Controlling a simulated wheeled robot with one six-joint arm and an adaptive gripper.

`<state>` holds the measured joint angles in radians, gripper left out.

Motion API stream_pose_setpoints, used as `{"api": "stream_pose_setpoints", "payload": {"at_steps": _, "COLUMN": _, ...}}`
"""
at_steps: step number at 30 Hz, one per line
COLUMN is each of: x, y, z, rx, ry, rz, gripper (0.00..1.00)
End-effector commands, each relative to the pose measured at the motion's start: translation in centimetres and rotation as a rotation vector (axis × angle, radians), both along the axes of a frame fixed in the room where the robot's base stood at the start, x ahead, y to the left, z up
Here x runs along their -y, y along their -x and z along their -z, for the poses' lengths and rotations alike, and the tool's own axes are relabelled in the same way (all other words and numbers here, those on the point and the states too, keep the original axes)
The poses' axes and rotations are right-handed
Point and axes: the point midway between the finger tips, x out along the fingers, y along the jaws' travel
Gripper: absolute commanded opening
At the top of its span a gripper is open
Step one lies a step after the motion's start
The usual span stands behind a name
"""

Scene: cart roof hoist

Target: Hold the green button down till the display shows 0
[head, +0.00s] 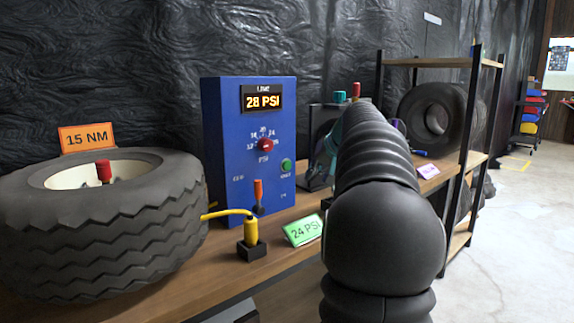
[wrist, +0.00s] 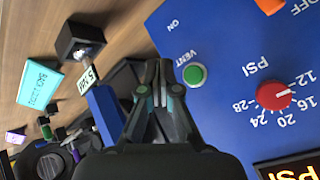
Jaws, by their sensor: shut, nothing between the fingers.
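The green button (head: 287,166) is on the front of a blue box (head: 222,140), and it also shows in the wrist view (wrist: 195,75), beside the word VENT. The display (head: 262,100) at the top of the box reads 28 PSI; only its edge shows in the wrist view (wrist: 288,170). My gripper (wrist: 161,78) is shut and empty. In the wrist view its tips appear just left of the green button and not over it; I cannot tell their distance from the panel.
A red knob (head: 265,145) and an orange lever (head: 258,192) are on the same panel. A yellow plug (head: 250,232) in a black holder and a green 24 PSI card (head: 303,230) stand in front. A large tire (head: 110,240) is at left.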

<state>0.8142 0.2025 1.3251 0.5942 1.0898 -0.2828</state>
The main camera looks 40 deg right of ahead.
Motion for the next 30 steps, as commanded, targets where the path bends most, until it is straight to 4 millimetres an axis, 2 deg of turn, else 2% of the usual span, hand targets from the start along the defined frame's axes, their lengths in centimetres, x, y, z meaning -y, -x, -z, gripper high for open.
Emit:
{"api": "stream_pose_setpoints", "payload": {"at_steps": 6, "x": -0.4, "y": -3.0, "z": -0.3, "rx": -0.001, "ry": -0.002, "rz": -0.004, "gripper": 0.00}}
{"api": "stream_pose_setpoints", "payload": {"at_steps": 13, "x": -0.6, "y": -5.3, "z": -0.2, "rx": -0.002, "ry": -0.002, "rz": -0.004, "gripper": 0.00}}
{"api": "stream_pose_setpoints", "payload": {"at_steps": 20, "x": -0.6, "y": -6.3, "z": -0.1, "rx": 0.000, "ry": 0.000, "rz": -0.003, "gripper": 0.00}}
{"api": "stream_pose_setpoints", "payload": {"at_steps": 30, "x": -0.6, "y": -6.3, "z": 0.0, "rx": 0.000, "ry": -0.001, "rz": -0.002, "gripper": 0.00}}
